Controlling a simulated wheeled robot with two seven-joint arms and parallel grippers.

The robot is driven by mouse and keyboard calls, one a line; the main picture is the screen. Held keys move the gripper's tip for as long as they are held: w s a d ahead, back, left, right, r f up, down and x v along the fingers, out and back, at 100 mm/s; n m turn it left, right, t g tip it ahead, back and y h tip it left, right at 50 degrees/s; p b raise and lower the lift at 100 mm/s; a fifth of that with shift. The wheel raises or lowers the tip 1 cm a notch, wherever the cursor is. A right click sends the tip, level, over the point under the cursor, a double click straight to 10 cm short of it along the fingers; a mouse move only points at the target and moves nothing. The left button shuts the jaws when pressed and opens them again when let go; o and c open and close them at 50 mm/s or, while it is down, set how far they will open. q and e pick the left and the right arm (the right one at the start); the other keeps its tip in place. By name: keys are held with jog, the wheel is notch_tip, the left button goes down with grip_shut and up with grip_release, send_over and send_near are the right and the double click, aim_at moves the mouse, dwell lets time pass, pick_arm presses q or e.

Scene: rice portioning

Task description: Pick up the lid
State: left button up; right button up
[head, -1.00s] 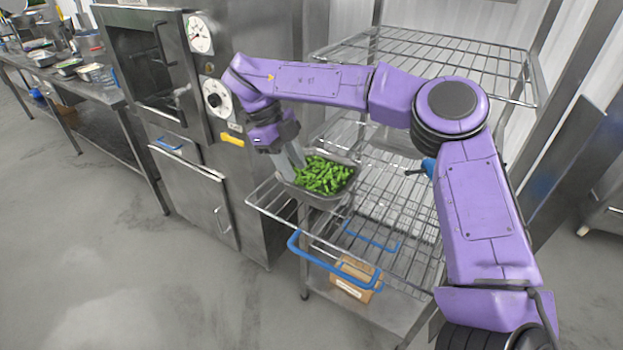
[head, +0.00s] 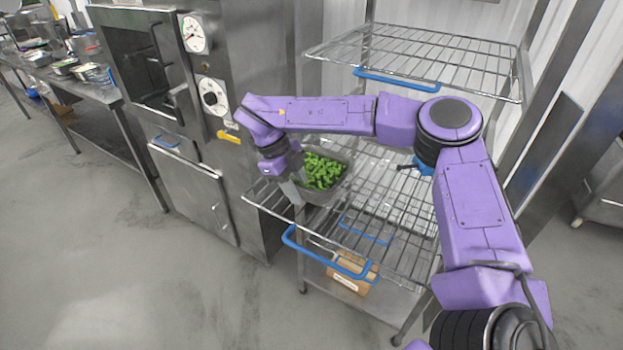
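No lid can be made out in the head view. My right gripper (head: 295,188) points down at the near left side of a metal container (head: 325,197) holding green vegetables (head: 321,171). Its fingers are at or very close to the container's rim. I cannot tell whether they touch or grip it. The container sits at the left end of the middle wire shelf (head: 391,240), partly hidden by my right wrist. My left gripper is out of view.
The wire rack has an upper shelf (head: 415,58) and blue handles (head: 330,262). A cardboard box (head: 347,281) lies on the bottom level. A steel oven (head: 215,150) stands close to the left of the rack. A counter with pans (head: 65,67) is at far left. The floor in front is clear.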

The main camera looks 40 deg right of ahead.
jog(key=shift+s+d+f, duration=0.1)
jog(key=shift+s, duration=0.05)
grip_shut()
dwell(1.5)
